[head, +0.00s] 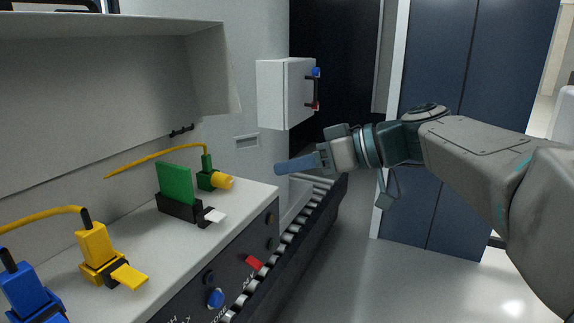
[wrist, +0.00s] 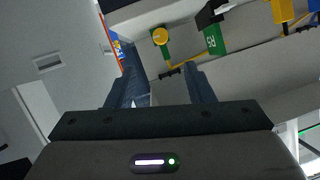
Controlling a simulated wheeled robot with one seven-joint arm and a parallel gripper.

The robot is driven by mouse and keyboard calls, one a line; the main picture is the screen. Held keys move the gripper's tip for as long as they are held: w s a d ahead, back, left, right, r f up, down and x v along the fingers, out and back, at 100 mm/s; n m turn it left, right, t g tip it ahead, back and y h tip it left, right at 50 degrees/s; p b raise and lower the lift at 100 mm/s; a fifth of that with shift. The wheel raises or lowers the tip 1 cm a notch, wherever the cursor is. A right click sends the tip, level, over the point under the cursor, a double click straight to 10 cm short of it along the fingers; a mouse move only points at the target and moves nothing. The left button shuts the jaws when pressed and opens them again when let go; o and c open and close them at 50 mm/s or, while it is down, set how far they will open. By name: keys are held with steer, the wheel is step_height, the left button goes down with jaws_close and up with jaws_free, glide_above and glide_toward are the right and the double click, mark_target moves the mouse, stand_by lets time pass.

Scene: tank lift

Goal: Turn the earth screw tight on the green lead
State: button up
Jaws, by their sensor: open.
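The earth screw, a yellow round knob (head: 222,181), sits on a green clamp block (head: 206,177) near the far right end of the shelf. A yellow lead (head: 150,161) runs into the green plug on top of this block. My gripper (head: 281,168) is open and empty, to the right of the knob and apart from it, past the shelf's edge. In the wrist view the knob (wrist: 161,36) shows ahead, beyond the gap between my fingers (wrist: 160,75). How tight the screw is cannot be told.
A green card in a black holder (head: 176,184) with a white tab stands left of the knob. Yellow (head: 97,245) and blue (head: 28,289) plugs stand nearer. A white box (head: 286,92) hangs on the wall behind. Rollers (head: 290,235) run below the shelf's edge.

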mark_target(229, 181)
steer(key=w+a+f+n+b, duration=0.1)
steer(key=a+b, duration=0.1)
steer(key=a, duration=0.2)
steer(key=w+a+f+n+t+b, duration=0.1)
steer(key=a+f+b, duration=0.1)
steer(key=a+b, duration=0.1)
steer(key=a+f+n+t+h+b, duration=0.1)
steer(key=a+f+b, duration=0.1)
steer(key=a, duration=0.3)
steer(key=shift+w+b, duration=0.4)
steer(key=shift+b, duration=0.35)
